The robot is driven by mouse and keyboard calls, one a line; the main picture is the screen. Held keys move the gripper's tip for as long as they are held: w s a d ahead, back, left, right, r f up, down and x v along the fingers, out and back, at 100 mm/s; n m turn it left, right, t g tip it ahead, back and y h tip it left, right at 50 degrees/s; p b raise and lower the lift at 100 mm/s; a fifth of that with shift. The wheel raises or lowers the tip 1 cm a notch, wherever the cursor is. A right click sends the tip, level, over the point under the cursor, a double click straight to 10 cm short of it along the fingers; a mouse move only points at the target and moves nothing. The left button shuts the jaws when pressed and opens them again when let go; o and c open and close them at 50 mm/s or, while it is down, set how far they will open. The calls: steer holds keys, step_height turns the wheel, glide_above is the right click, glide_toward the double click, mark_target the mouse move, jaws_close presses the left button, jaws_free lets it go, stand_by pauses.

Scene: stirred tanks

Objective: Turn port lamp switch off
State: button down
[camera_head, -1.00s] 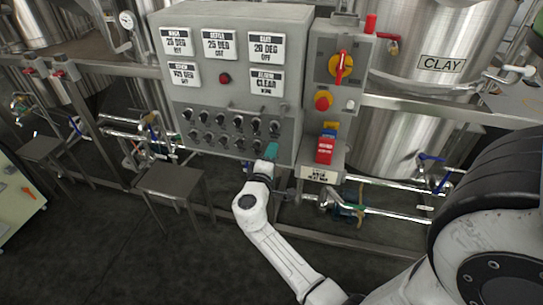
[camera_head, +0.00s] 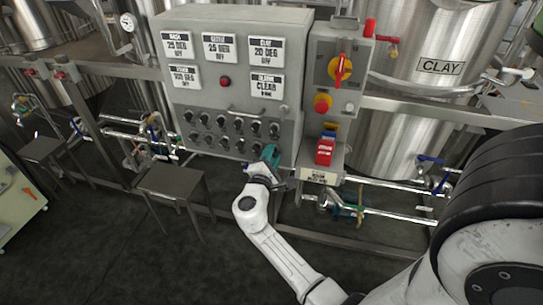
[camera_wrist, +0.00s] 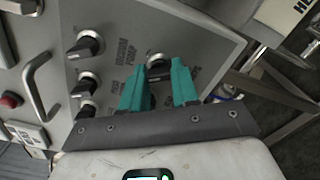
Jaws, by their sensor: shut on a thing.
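The grey control panel (camera_head: 205,105) carries two rows of black rotary switches on its lower front. My gripper (camera_head: 270,152), with teal fingers, is at the panel's lower right corner. In the wrist view my gripper (camera_wrist: 160,82) has its fingertips on either side of a black rotary switch (camera_wrist: 158,68) with a metal collar, and is shut on it. The fingers partly hide this switch and the lettering near it, so I cannot read its label or tell its exact setting. Other switches (camera_wrist: 86,45) stand to the left in the wrist view, with their pointers tilted.
A box with a red-and-yellow main switch (camera_head: 340,68) stands right of the panel, with a red block (camera_head: 325,151) below it. A metal bar handle (camera_wrist: 36,82) sticks out of the panel. A low stool (camera_head: 170,183) stands in front, with open floor around it.

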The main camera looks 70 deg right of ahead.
stand_by(0.4)
steer(key=c, duration=0.8)
jaws_free()
steer(key=shift+c, duration=0.2)
steer(key=a+b, duration=0.1)
steer(key=a, duration=0.9)
steer(key=shift+s+a, duration=0.4)
